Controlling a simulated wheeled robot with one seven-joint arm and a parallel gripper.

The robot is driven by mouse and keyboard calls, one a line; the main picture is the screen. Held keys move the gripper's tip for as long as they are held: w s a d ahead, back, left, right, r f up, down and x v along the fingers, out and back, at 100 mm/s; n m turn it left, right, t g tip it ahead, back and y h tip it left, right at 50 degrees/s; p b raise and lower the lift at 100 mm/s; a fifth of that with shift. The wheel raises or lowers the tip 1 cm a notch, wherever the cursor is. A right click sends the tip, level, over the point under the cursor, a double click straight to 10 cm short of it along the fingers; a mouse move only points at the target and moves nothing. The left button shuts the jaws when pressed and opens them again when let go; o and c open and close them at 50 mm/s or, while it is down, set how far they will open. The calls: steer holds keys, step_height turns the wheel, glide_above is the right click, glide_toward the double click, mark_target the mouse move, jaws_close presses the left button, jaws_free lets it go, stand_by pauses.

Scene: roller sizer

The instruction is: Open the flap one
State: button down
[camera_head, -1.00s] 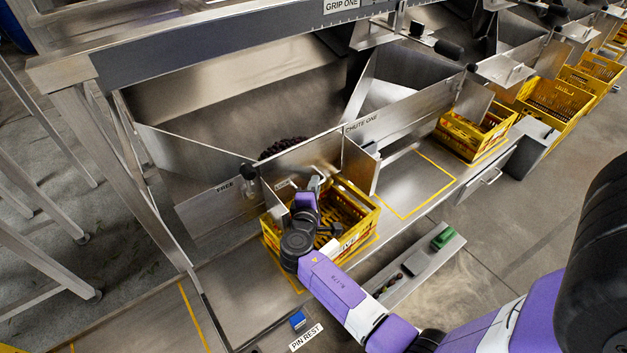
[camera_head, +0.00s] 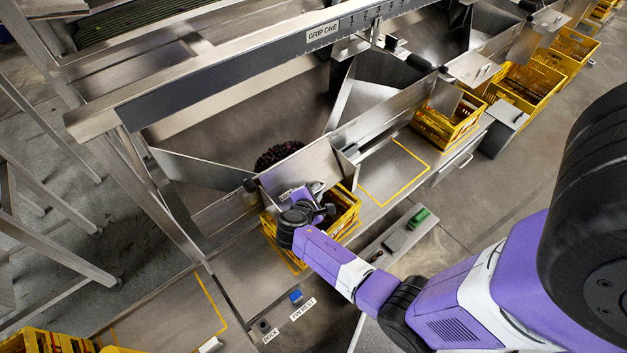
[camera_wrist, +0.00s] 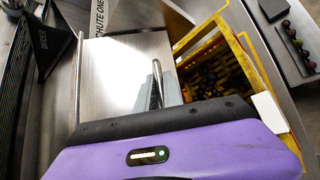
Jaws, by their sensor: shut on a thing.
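Flap one is a shiny metal plate (camera_head: 300,167) at the front of the chute. In the wrist view the plate (camera_wrist: 118,72) fills the middle, with a bar handle (camera_wrist: 157,88) at its right. My gripper (camera_head: 318,189) is at the flap's lower front, above the yellow crate. It is shut on the handle, though my wrist hides most of the grip. The chute one label (camera_wrist: 103,18) shows beside the plate in the wrist view.
A yellow crate (camera_head: 347,216) stands under the flap, partly hidden by my arm. Dark round fruit (camera_head: 275,155) lies behind the flap. A narrow shelf (camera_head: 398,241) holds a green block (camera_head: 419,217). A blue block (camera_head: 295,296) sits at the pin rest. An outlined bay (camera_head: 394,172) to the right is empty.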

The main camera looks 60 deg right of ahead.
steer(key=r+p, duration=0.1)
steer(key=p, duration=0.1)
steer(key=s+r+n+g+y+p, duration=0.1)
steer(key=r+p, duration=0.1)
steer(key=p, duration=0.1)
steer(key=s+a+r+g+p, duration=0.1)
steer(key=p, duration=0.1)
steer(key=shift+r+n+y, duration=0.3)
steer(key=shift+r, duration=0.05)
steer(key=shift+s+a+r+p, duration=0.1)
steer(key=shift+r+p, duration=0.55)
steer(key=shift+p, duration=0.2)
steer(key=shift+s+a+r+p, duration=0.1)
steer(key=shift+r+p, duration=0.55)
steer(key=shift+p, duration=0.15)
steer(key=shift+d, duration=0.1)
steer(key=c, duration=1.8)
jaws_free()
steer(key=shift+o, duration=0.2)
steer(key=shift+r, duration=0.1)
steer(key=v, duration=0.7)
steer(key=shift+a+r, duration=0.2)
steer(key=shift+a, duration=0.1)
steer(key=shift+w, duration=0.1)
